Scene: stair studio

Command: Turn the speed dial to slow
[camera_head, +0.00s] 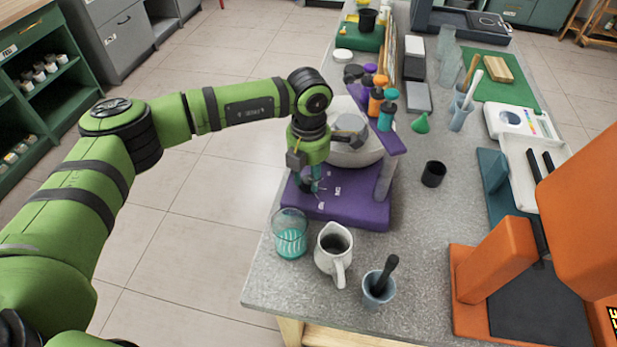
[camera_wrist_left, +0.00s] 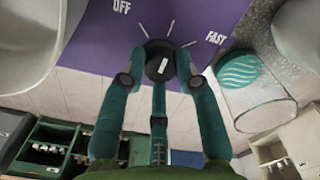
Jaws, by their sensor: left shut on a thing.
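The purple-based machine (camera_head: 350,212) with a white bowl (camera_head: 356,155) stands on the grey counter. In the left wrist view its purple front (camera_wrist_left: 195,15) shows "OFF" at left, "FAST" at right and white tick marks. The round black speed dial (camera_wrist_left: 160,62) has a white pointer mark turned roughly to the middle tick. No "slow" label can be read. In the head view the gripper hides the dial. My right gripper is not in view.
A glass with teal stripes (camera_head: 290,238), a white pitcher (camera_head: 334,262) and a mortar with pestle (camera_head: 378,290) stand near the front edge. A black cup (camera_head: 433,174) is right of the machine. An orange machine (camera_head: 497,260) fills the right side.

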